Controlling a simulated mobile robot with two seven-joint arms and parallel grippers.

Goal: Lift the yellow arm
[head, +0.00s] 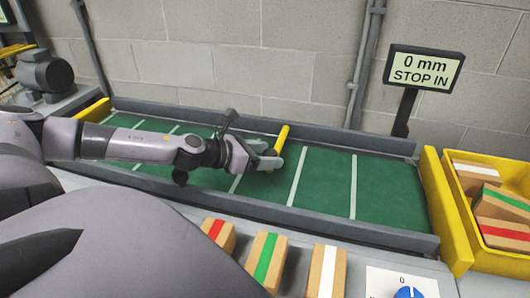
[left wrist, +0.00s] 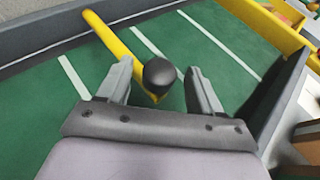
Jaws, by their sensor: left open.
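The yellow arm (head: 282,139) is a slim bar over the green belt, near the middle of the head view. It also shows in the left wrist view (left wrist: 118,46), running from the belt's far side wall toward my gripper, with a round black knob (left wrist: 160,70) by its near end. My left gripper (head: 270,159) is open at this near end. In the left wrist view its two fingers stand on either side of the knob, with gaps visible. The gripper partly hides the arm's near end in the head view. My right gripper is not in view.
The green belt (head: 325,180) has white cross lines and grey side walls. A sign (head: 424,69) reads "0 mm STOP IN". A yellow crate (head: 445,212) at right holds striped boxes. More striped boxes (head: 267,258) and a dial card (head: 380,284) sit in front.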

